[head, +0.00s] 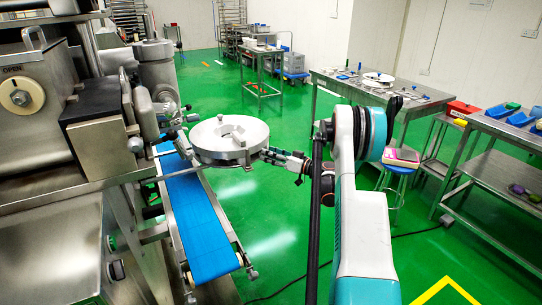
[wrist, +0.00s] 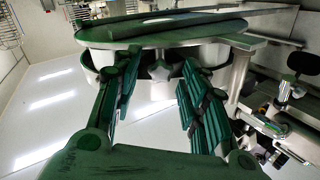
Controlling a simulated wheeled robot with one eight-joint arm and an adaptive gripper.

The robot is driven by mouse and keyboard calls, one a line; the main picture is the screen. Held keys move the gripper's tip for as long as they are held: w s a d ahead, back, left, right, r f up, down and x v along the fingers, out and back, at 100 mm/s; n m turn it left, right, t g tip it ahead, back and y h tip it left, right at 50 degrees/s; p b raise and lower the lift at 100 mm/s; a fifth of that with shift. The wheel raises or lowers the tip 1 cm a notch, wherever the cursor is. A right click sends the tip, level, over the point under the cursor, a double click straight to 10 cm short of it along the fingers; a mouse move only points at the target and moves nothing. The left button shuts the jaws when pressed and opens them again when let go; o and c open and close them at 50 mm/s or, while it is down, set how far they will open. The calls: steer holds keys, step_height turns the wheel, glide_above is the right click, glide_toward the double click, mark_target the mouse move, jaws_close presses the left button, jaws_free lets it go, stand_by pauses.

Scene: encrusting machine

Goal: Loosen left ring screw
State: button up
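The round metal ring (head: 228,140) sits on the encrusting machine above the blue belt. My gripper (head: 270,155) is at the ring's right side in the head view. In the wrist view the ring's rim (wrist: 105,57) spans the top. A star-shaped knob (wrist: 160,68), seemingly the ring screw, shows at the rim between my fingers. My gripper (wrist: 158,80) is open there, with a green-tinted finger on each side of the knob. A gap shows between the fingers and the knob, and I cannot tell whether either touches it. The knob cannot be made out in the head view.
The blue conveyor belt (head: 197,217) runs below the ring. The machine body (head: 90,130) stands close on the left. A table with tools (head: 375,84) and a stool (head: 397,168) stand to the right.

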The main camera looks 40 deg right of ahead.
steer(key=v, duration=1.2)
stand_by(0.3)
